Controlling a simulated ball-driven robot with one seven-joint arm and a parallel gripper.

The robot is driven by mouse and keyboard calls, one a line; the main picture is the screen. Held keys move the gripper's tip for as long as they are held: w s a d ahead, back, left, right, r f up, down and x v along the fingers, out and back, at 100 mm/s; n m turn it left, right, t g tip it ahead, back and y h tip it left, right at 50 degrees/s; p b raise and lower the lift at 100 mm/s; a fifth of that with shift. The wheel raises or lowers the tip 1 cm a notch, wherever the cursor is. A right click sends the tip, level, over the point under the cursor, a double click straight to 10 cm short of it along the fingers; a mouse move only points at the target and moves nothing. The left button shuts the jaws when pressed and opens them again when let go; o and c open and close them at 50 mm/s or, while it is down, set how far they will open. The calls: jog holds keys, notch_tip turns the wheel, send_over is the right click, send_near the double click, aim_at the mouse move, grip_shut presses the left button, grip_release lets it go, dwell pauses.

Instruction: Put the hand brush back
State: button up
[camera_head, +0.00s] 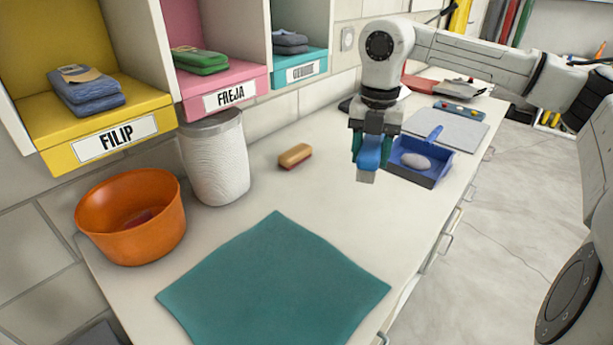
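My gripper (371,148) hangs above the worktop, pointing down, left of the blue dustpan (432,178). It is shut on a blue piece with a greyish lower end, which looks like the hand brush (367,160). The gripper's fingers hide part of it. The dustpan lies on the worktop with its handle pointing away and a pale grey oval lump (415,160) in it. A small wooden brush with a reddish underside (295,155) lies apart on the worktop, left of my gripper.
An orange bowl (130,215), a white bin (215,158) and a teal cloth (272,285) are on the worktop. Labelled cubbies (115,140) with folded cloths are above at left. A grey board (446,128) and a tray lie behind the dustpan.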

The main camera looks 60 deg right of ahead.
jog(key=w+d+f+p, duration=0.1)
jog(key=w+d+f, duration=0.25)
jog(key=w, duration=0.45)
send_over(325, 183)
jog(key=f, duration=0.5)
jog(key=shift+s+a+p, duration=0.3)
jog(key=shift+s+a, duration=0.05)
jog(key=shift+s, duration=0.05)
jog(key=shift+w+d+f, duration=0.25)
jog(key=shift+w+f, duration=0.15)
jog(key=shift+f, duration=1.85)
jog(key=shift+f, duration=0.1)
jog(key=o, duration=1)
notch_tip(325, 183, up, 12)
